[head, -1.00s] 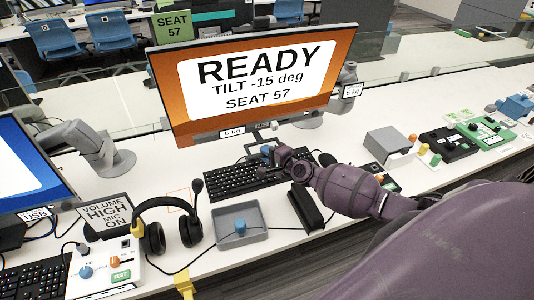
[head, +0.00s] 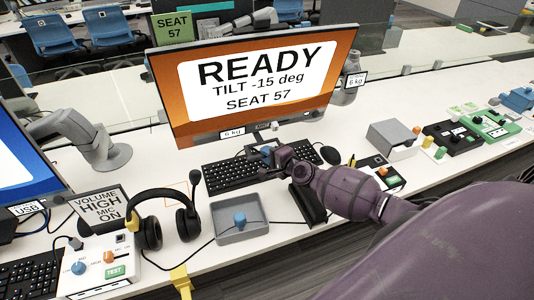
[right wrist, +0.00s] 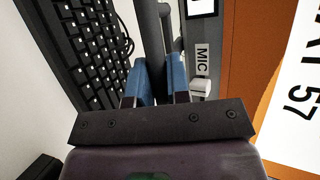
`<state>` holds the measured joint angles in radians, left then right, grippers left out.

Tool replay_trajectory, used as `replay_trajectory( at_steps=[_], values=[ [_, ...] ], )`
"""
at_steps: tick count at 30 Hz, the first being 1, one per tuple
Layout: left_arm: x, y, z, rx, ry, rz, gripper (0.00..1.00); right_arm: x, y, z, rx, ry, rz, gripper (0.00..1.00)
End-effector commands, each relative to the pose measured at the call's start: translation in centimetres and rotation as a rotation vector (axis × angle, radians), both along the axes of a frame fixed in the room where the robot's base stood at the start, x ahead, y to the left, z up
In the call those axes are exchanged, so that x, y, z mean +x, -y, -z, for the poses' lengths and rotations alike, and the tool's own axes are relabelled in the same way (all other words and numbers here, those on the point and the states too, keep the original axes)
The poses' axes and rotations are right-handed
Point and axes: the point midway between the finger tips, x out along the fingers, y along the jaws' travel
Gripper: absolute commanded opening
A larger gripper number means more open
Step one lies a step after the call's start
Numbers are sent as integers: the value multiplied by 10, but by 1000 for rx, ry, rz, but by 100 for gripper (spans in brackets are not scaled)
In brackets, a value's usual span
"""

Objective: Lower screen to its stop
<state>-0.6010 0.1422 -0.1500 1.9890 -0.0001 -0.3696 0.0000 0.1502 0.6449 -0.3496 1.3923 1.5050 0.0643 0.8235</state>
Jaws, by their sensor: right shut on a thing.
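The screen (head: 255,85) is a wide orange monitor reading READY, TILT -15 deg, SEAT 57. It stands tilted above the keyboard (head: 232,176), its bottom edge a short way above the desk. My right gripper (head: 268,154) is just below the middle of that edge. In the right wrist view, the blue pads of my right gripper (right wrist: 160,80) are closed around a dark grey bar (right wrist: 152,35) beside the screen's edge with its MIC label (right wrist: 202,60). The join between bar and screen is not clear. My left gripper is not in view.
A headset (head: 165,215), a grey tray (head: 240,236) and a control box (head: 105,262) lie left of my right arm. A mouse (head: 330,154) is right of the keyboard.

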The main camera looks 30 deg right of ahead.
Motion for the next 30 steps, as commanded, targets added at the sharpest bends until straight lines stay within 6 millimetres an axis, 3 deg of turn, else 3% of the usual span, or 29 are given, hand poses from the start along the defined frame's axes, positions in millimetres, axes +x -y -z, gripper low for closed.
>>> replay_trajectory(
  at_steps=[1,6,17,30],
  values=[
    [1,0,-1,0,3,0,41,0,0,-1,-1,0,-1,18],
    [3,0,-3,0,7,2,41,0,0,-1,-1,2,-1,41],
    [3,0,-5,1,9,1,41,-5,1,-3,0,3,-1,41],
    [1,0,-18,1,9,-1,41,-70,12,-15,-1,1,0,41]
  ],
)
